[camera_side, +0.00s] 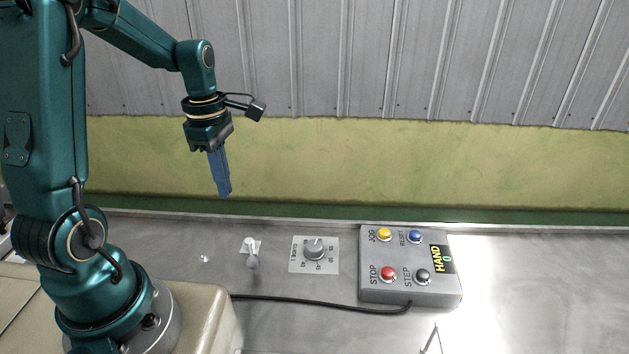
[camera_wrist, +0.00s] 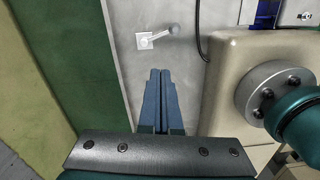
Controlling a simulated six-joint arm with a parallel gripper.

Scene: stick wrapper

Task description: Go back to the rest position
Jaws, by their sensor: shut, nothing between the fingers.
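My gripper (camera_side: 223,194) hangs fingers-down in the air above the back part of the metal worktop, in the side view. Its two blue fingers lie together with nothing between them. In the wrist view the closed fingers (camera_wrist: 160,72) point toward the grey surface, beside my own base. A small lever switch (camera_side: 252,261) on a pale plate stands on the worktop below and to the right of my gripper, clear of it. The lever also shows in the wrist view (camera_wrist: 173,29), beyond the fingertips.
A dial knob (camera_side: 314,252) on a square plate sits right of the lever. A grey control box (camera_side: 375,292) with several coloured buttons and a HAND display stands farther right. A black cable (camera_side: 330,303) runs along the worktop. A green-yellow wall rises behind. The air around my gripper is clear.

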